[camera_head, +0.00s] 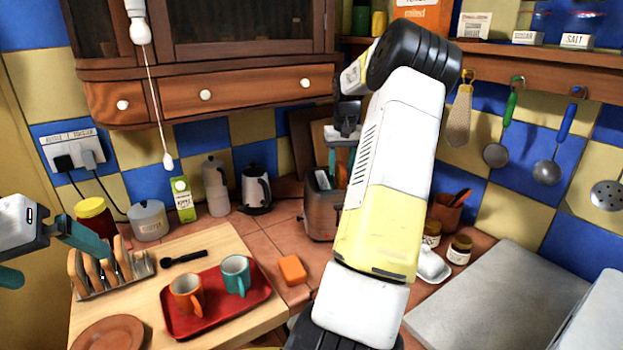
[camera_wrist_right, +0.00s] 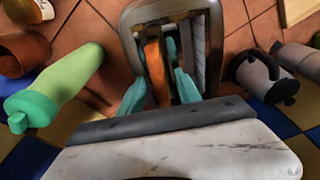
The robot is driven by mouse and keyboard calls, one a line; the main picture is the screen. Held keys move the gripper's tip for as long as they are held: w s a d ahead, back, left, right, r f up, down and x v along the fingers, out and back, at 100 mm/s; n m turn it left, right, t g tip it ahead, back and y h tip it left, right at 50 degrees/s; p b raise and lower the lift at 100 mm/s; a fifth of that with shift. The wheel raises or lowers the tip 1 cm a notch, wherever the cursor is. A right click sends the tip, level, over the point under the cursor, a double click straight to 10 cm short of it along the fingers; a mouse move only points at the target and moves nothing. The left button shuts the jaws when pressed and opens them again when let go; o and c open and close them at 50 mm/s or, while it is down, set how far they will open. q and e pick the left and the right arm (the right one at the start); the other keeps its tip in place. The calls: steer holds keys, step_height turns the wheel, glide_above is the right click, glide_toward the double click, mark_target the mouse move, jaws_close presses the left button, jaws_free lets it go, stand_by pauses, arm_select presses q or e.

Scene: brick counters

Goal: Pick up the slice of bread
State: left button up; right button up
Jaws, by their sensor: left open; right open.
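A slice of bread (camera_wrist_right: 157,72) stands in one slot of the metal toaster (camera_wrist_right: 130,25), seen from above in the right wrist view. My right gripper (camera_wrist_right: 158,75) is open, with its teal fingers on either side of the slice. I cannot tell whether either finger touches it. In the head view, my right gripper (camera_head: 345,160) points down over the toaster (camera_head: 320,215), and the arm hides part of it. More bread slices stand in the toast rack (camera_head: 140,268) at left. My left gripper (camera_head: 62,258) is open and empty near that rack.
A red tray (camera_head: 215,322) with an orange mug (camera_head: 187,294) and a teal mug (camera_head: 235,275) lies on the wooden board.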

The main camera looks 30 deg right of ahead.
jaws_close()
steer(key=shift+r, duration=0.1)
